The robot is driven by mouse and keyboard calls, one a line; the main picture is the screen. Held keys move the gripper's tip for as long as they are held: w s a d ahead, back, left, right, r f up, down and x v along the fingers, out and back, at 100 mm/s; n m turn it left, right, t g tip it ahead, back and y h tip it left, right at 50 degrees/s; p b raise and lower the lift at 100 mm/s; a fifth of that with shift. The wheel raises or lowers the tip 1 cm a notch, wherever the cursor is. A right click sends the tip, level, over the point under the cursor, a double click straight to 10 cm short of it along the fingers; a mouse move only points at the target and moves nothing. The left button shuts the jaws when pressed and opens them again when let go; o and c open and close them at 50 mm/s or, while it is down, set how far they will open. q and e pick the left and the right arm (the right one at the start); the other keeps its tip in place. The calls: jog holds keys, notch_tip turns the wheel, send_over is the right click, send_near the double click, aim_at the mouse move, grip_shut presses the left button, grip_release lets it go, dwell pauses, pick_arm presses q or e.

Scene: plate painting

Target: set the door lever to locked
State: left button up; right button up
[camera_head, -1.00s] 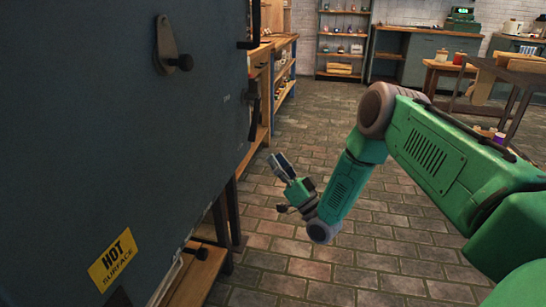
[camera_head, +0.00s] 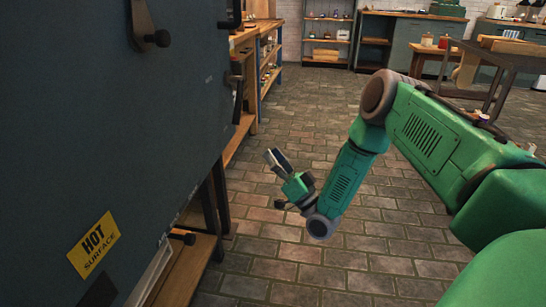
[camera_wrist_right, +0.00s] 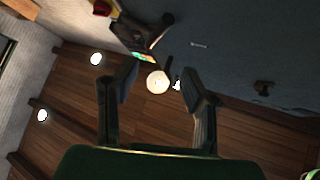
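A large dark grey door (camera_head: 90,120) fills the left of the head view, with a yellow hot-surface label (camera_head: 93,245). A dark lever (camera_head: 237,88) hangs at the door's right edge. Another small lever with a round knob (camera_head: 147,32) is on the door face at the top. I cannot tell which is set to locked. My right gripper (camera_head: 275,160) is right of the door and apart from it, over the floor. In the wrist view the gripper (camera_wrist_right: 160,95) is open and empty, with a dark fitting (camera_wrist_right: 145,38) beyond its fingers. My left gripper is out of view.
A wooden shelf unit (camera_head: 270,50) stands behind the door's edge. A workbench (camera_head: 390,35) and a table (camera_head: 510,55) are at the back. The brick floor (camera_head: 310,150) is clear around my right arm. A wooden stand (camera_head: 185,265) is under the door.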

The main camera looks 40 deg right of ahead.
jog(key=v, duration=1.2)
jog(key=shift+f, duration=0.1)
